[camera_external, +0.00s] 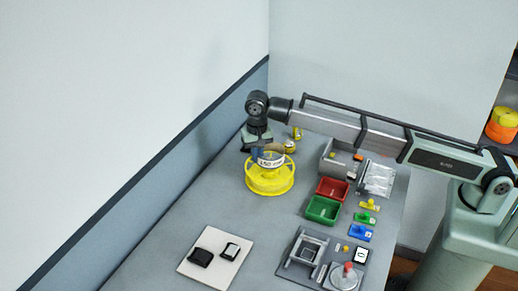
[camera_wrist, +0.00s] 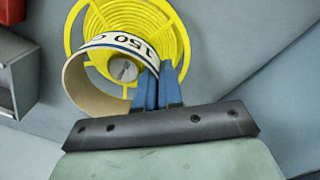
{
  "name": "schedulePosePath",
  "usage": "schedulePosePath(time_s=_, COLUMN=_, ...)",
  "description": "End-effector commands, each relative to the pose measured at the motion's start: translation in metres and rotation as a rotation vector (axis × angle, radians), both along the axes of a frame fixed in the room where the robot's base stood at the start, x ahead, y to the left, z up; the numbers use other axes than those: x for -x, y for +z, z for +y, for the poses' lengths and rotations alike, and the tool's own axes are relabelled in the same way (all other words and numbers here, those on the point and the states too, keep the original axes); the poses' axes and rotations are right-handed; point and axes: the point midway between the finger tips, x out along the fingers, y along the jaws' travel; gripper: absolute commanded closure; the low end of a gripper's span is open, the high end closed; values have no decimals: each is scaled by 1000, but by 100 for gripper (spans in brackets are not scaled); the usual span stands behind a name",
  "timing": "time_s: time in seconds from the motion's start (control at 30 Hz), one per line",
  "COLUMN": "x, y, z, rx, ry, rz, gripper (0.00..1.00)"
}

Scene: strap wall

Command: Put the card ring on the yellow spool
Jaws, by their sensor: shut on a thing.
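The card ring (camera_wrist: 84,97), a brown tube with a white printed label band, is pinched at its wall between the blue fingers of my gripper (camera_wrist: 158,76). The yellow spool (camera_wrist: 168,27) lies beneath it, with ribs and a grey metal centre showing through the ring's opening. In the external view the card ring (camera_external: 271,161) is at the top of the yellow spool (camera_external: 270,187), and my gripper (camera_external: 258,146) reaches down at its left. I cannot tell whether the ring is around the hub or just above it.
A white board (camera_external: 216,257) with two dark items lies at front left. A red bin (camera_external: 332,189), a green bin (camera_external: 323,210) and a grey tray (camera_external: 335,160) stand to the right. The wall (camera_external: 180,180) runs close on the left.

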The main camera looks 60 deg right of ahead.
Motion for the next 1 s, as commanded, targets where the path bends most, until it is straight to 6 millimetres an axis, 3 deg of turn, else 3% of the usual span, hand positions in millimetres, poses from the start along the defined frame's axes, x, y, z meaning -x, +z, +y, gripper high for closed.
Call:
schedulePosePath(time_s=0.73, x=0, y=-12, z=0, rx=1, ry=0, rz=1, gripper=100)
schedulePosePath(time_s=0.77, x=0, y=-12, z=0, rx=1, ry=0, rz=1, gripper=91)
schedulePosePath(time_s=1.0, x=0, y=-11, z=0, rx=1, ry=0, rz=1, gripper=68)
